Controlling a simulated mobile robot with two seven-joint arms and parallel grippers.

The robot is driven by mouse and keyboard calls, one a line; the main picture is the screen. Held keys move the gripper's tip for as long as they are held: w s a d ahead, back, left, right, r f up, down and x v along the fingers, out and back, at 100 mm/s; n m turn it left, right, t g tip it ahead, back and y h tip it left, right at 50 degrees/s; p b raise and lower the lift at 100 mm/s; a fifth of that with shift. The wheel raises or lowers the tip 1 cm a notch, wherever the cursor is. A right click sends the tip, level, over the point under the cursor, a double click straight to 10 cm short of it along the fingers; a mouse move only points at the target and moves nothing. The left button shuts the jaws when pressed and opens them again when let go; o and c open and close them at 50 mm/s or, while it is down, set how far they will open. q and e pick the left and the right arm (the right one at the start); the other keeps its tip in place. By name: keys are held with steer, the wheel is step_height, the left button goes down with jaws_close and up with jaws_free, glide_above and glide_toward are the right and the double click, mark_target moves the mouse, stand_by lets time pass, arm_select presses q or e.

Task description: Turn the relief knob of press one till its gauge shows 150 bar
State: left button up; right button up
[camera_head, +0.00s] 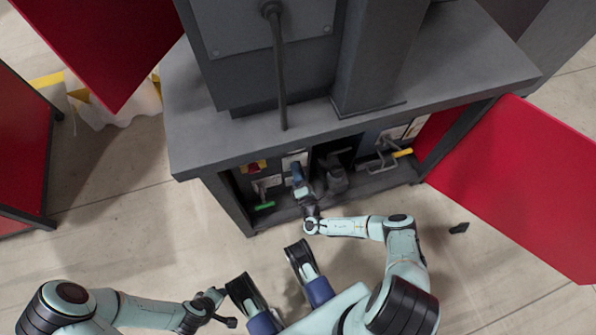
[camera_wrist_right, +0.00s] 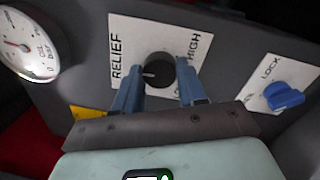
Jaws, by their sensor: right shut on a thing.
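The black relief knob (camera_wrist_right: 158,72) sits on a white plate marked RELIEF and HIGH in the right wrist view. My right gripper (camera_wrist_right: 157,70) is shut on it, with one blue finger on either side. A white line on the knob points left, toward the word RELIEF. The round gauge (camera_wrist_right: 30,45), marked bar, is at the upper left; its red needle points left, but its value is too small to read. In the head view my right gripper (camera_head: 297,170) reaches into the press's (camera_head: 200,130) open lower compartment. My left gripper (camera_head: 225,310) is low, away from the press; its jaws are unclear.
A blue lock handle (camera_wrist_right: 284,96) is right of the knob. In the compartment, a green-ended handle (camera_head: 265,206) is left of my gripper and a yellow-ended one (camera_head: 402,153) is right. A red panel (camera_head: 525,180) stands at the right. A small dark object (camera_head: 459,228) lies on the floor.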

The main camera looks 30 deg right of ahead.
steer(key=shift+s+a+f, duration=0.1)
steer(key=shift+a, duration=0.05)
steer(key=o, duration=1.1)
steer(key=shift+c, duration=0.2)
